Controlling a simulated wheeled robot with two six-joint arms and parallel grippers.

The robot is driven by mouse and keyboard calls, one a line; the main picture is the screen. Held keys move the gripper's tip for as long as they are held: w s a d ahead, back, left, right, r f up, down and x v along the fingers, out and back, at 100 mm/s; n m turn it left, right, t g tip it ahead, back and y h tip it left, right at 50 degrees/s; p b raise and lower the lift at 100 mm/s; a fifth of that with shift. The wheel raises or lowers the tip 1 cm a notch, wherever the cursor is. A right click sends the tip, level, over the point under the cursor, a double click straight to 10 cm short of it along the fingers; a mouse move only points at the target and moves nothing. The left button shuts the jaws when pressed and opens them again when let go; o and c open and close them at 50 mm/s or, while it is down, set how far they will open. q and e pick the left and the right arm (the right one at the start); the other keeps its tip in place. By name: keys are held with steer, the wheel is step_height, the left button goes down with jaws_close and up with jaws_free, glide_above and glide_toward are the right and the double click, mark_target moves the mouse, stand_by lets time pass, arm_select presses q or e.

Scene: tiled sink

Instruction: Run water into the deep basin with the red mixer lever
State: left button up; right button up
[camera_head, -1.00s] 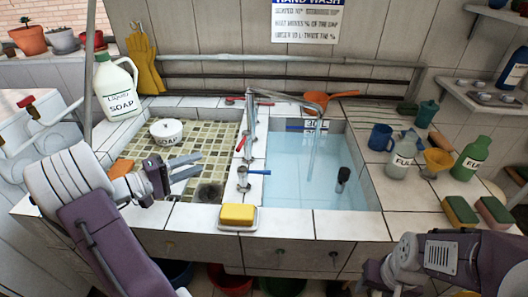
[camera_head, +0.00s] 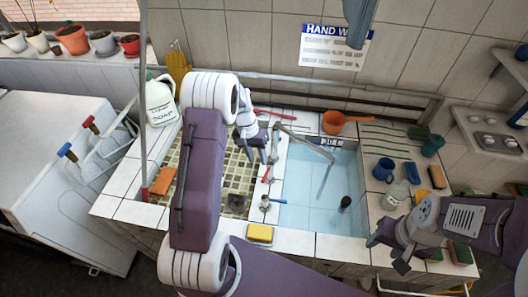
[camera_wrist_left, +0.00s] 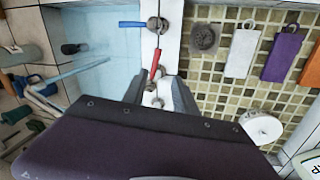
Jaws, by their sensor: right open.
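The red mixer lever (camera_head: 267,174) stands on the tiled divider beside the deep basin (camera_head: 300,216), in front of the grey spout (camera_head: 305,145). My left gripper (camera_head: 262,152) is above the divider, just behind the lever. In the left wrist view its fingers (camera_wrist_left: 160,96) are apart, with the red lever (camera_wrist_left: 155,66) showing at the gap between their tips; I cannot tell whether they touch it. My right gripper (camera_head: 386,250) is open and empty at the front right of the counter.
A blue lever (camera_head: 273,197) stands closer to the front, near a yellow sponge (camera_head: 260,233). The mosaic basin (camera_head: 233,170) is left of the divider. A soap jug (camera_head: 160,100), an orange ladle (camera_head: 340,121) and a blue mug (camera_head: 384,169) stand around the sink.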

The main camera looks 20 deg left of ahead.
mark_target(265, 176)
arm_select(q)
steer(key=d+f, duration=0.1)
steer(key=f, duration=0.1)
steer(key=f+p, duration=0.1)
steer(key=f, duration=0.2)
steer(key=d+f+p, duration=0.1)
steer(key=f, duration=0.1)
steer(key=shift+s+d+f, duration=0.15)
steer(key=shift+d+f, duration=0.15)
steer(key=shift+f, duration=0.3)
jaws_close()
arm_select(e)
step_height(265, 176, up, 3)
steer(key=shift+s+r, duration=0.15)
stand_by(0.6)
